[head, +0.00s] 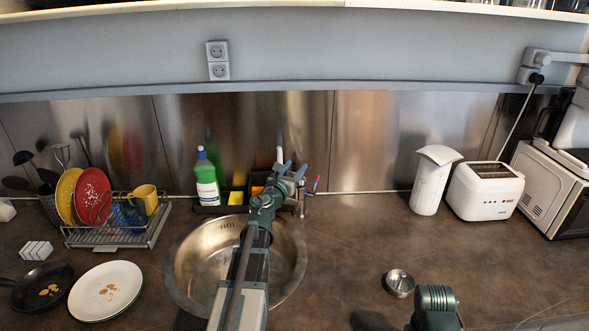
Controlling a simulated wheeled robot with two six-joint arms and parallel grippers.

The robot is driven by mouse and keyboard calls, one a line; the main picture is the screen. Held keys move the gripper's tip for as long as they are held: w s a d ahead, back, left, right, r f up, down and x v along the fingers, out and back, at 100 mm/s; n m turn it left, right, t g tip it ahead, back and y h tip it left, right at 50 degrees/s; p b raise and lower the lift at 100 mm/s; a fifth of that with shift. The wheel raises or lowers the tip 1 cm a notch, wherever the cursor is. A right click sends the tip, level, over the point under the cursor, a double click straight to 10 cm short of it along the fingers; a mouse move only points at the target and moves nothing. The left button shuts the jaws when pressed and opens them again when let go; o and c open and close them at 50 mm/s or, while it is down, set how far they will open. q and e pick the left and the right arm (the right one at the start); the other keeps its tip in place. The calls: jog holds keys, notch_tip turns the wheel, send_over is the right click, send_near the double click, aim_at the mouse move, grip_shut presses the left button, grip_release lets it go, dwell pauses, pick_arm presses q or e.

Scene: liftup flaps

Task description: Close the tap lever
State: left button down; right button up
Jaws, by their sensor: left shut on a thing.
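The tap (301,205) stands at the back right rim of the round steel sink (181,262). My left arm reaches over the sink, and my left gripper (290,172) is at the top of the tap, shut on the tap lever. The gripper hides most of the lever and the spout. A thin pale upright piece (279,154) shows just behind the fingers; I cannot tell if it belongs to the tap. A green link of my right arm shows at the bottom right, but its gripper is out of view.
A green soap bottle (207,182) and sponges (236,198) stand left of the tap. A dish rack (117,238) with plates is further left. A white jug (431,182) and toaster (485,191) are right. The counter right of the sink is mostly clear.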

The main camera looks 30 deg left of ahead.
pick_arm(q)
jog(key=s+f+b, duration=0.2)
jog(key=s+f, duration=0.1)
jog(key=shift+d+b, duration=0.1)
jog(key=shift+b, duration=0.2)
jog(key=c, duration=0.6)
grip_release()
jog(key=shift+o, duration=0.7)
jog(key=shift+s+r, duration=0.1)
